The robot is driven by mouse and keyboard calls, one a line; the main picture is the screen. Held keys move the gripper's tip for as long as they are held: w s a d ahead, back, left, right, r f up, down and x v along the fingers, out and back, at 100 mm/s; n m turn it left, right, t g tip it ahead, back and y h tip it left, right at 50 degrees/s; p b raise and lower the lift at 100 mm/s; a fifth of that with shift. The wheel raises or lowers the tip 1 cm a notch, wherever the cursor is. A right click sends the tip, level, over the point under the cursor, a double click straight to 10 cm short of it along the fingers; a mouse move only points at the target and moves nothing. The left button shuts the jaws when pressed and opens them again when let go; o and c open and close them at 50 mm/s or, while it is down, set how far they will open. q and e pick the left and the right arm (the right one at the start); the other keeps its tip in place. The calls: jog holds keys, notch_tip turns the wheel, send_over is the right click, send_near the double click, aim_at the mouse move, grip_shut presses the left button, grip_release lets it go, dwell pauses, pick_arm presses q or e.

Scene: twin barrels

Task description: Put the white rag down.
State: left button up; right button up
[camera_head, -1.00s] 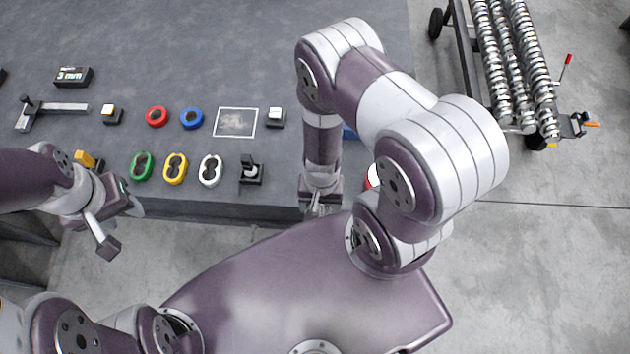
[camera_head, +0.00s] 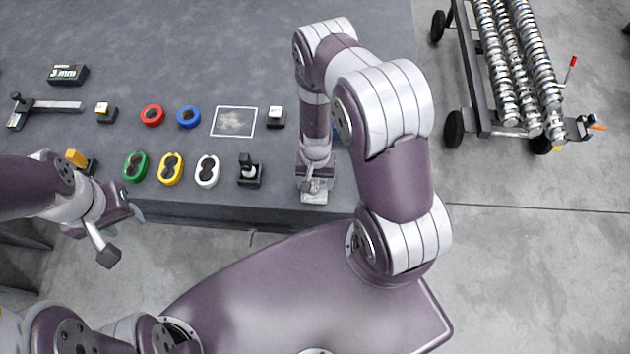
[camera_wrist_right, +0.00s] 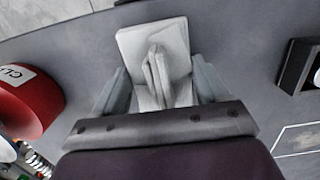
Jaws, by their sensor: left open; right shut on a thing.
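The white rag (camera_head: 314,196) lies at the front edge of the grey table in the head view, under my right gripper (camera_head: 314,184). In the right wrist view the rag (camera_wrist_right: 133,42) is a pale folded square with a raised pinch in the middle. My right gripper (camera_wrist_right: 160,85) is shut on that pinch. The rag is over the tabletop, close to it; I cannot tell whether it touches. My left gripper (camera_head: 128,211) is open at the table's front left edge, and its fingers are partly hidden.
A red container (camera_wrist_right: 28,100) with a white label stands left of the rag in the right wrist view. Green (camera_head: 135,167), yellow (camera_head: 170,168) and white (camera_head: 207,170) ovals and a black fixture (camera_head: 250,172) lie left of my right gripper. A metal-laden cart (camera_head: 500,130) stands at right.

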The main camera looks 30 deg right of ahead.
jog(key=shift+f, duration=0.2)
jog(key=o, duration=1.1)
jog(key=shift+s+a, duration=0.1)
jog(key=shift+s, duration=0.1)
notch_tip(320, 180, up, 25)
jog(key=w+a+n+t, duration=0.1)
jog(key=n, duration=0.3)
jog(key=s+a+r+n+t, duration=0.1)
jog(key=s+r+n, duration=0.1)
jog(key=s+r, duration=0.2)
notch_tip(320, 180, up, 2)
jog(key=shift+s+r+t+h, duration=0.1)
jog(key=shift+s+t+h, duration=0.2)
jog(key=shift+s+h, duration=0.1)
